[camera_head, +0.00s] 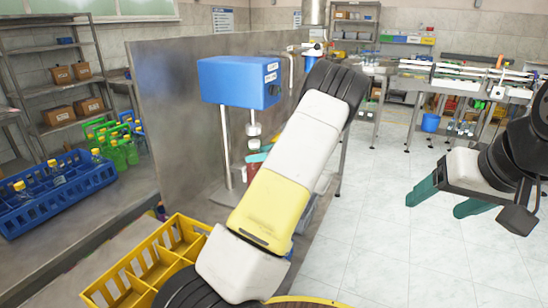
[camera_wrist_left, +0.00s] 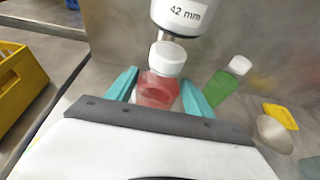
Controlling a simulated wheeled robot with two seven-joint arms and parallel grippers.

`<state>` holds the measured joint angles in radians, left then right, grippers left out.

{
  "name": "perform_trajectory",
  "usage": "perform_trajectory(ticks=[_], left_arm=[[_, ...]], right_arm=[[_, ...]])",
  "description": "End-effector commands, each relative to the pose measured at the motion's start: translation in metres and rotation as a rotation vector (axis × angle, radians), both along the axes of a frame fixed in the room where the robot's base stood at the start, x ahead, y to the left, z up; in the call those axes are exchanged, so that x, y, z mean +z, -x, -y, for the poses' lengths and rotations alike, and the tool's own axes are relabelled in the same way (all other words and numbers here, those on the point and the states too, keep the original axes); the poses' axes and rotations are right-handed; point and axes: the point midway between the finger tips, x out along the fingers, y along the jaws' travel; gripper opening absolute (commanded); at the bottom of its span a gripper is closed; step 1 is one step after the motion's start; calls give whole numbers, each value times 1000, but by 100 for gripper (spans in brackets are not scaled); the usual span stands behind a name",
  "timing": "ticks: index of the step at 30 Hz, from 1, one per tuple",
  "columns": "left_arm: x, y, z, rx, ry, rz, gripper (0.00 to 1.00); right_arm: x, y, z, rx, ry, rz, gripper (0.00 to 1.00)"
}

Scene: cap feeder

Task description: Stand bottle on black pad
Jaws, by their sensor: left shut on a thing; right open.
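A red bottle (camera_wrist_left: 158,90) with a white cap (camera_wrist_left: 166,58) is between the teal fingers of my left gripper (camera_wrist_left: 157,86), which is shut on it. The bottle is below a white cylinder marked 42 mm (camera_wrist_left: 184,14). In the head view the red bottle (camera_head: 252,171) shows under the blue machine (camera_head: 238,81), mostly covered by my left arm. I cannot make out the black pad, nor whether the bottle's base touches anything. My right gripper (camera_head: 447,199) is open and empty over the floor at the right.
A green bottle (camera_wrist_left: 219,90) with a white cap stands to the right of the red one, near a metal dish (camera_wrist_left: 273,133) and a yellow item (camera_wrist_left: 281,116). A yellow divided crate (camera_head: 171,243) is at the front left. A blue crate (camera_head: 70,207) holds bottles.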

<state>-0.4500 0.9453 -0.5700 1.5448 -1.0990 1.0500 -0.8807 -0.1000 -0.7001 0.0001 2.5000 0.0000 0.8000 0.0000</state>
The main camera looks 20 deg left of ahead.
Motion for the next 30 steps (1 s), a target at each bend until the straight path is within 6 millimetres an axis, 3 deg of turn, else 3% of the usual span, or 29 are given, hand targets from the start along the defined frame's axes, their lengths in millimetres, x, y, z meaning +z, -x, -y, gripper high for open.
perform_trajectory(ticks=[6, 18, 19, 21, 22, 30], left_arm=[[-20, 0, -1, 1, -2, 0, 0], [-24, 0, -1, 2, -2, 2, 0], [-24, 0, 0, 2, 0, 1, 67], [-24, 0, 0, 2, 0, 1, 80], [-24, 0, 0, 2, 0, 1, 83], [-24, 0, 0, 2, 0, 1, 83]], right_arm=[[0, 0, 0, 0, 0, 0, 70], [0, 0, 0, 0, 0, 0, 70], [0, 0, 0, 0, 0, 0, 70], [0, 0, 0, 0, 0, 0, 70], [0, 0, 0, 0, 0, 0, 70], [0, 0, 0, 0, 0, 0, 70]])
